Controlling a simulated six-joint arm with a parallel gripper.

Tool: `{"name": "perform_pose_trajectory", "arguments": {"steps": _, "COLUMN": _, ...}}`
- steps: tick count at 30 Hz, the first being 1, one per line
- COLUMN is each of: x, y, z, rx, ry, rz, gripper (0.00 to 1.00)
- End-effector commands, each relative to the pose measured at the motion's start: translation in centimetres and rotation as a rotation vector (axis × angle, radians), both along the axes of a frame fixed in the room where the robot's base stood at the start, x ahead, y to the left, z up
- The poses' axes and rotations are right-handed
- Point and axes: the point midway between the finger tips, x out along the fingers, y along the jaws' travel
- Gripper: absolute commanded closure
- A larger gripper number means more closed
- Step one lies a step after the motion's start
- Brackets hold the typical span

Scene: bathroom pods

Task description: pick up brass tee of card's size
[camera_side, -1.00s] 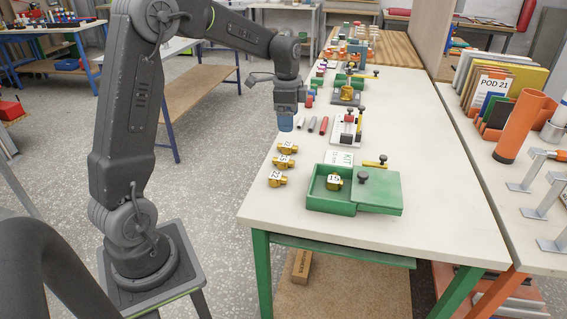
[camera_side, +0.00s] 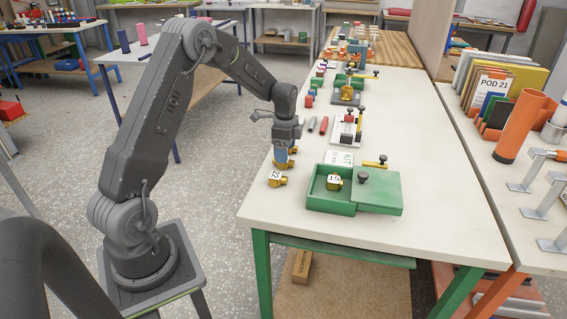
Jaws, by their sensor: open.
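My gripper (camera_side: 283,158) is open, pointing down over the row of brass tees at the table's left edge. Its fingertips are at the middle tee (camera_side: 286,164), which is partly covered by the gripper. The farthest tee of the row is hidden behind the gripper. The nearest tee (camera_side: 277,179), marked 22 or similar, stands clear in front. Another brass tee (camera_side: 334,182), marked 15, sits in the open left part of the green box (camera_side: 330,208). A white card (camera_side: 338,157) with green print stands behind the box; its size marking is too small to read.
The box's green lid (camera_side: 380,190) with a dark knob covers its right part. A brass-and-black tool (camera_side: 376,163) lies behind it. A red tube (camera_side: 323,125) and a white stand (camera_side: 345,130) are farther back. The table (camera_side: 430,200) is clear on the right.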

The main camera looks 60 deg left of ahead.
Motion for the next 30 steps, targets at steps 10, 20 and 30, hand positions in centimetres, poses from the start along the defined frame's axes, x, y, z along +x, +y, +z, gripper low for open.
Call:
{"name": "perform_pose_trajectory", "arguments": {"steps": 10, "x": 0.4, "y": 0.3, "z": -4.3, "rx": 0.0, "ry": 0.001, "rz": 0.001, "gripper": 0.24}}
{"name": "perform_pose_trajectory", "arguments": {"steps": 20, "x": 0.4, "y": 0.3, "z": -4.4, "rx": 0.0, "ry": 0.0, "rz": 0.001, "gripper": 0.32}}
{"name": "perform_pose_trajectory", "arguments": {"steps": 30, "x": 0.4, "y": 0.3, "z": -4.4, "rx": 0.0, "ry": 0.0, "rz": 0.001, "gripper": 0.64}}
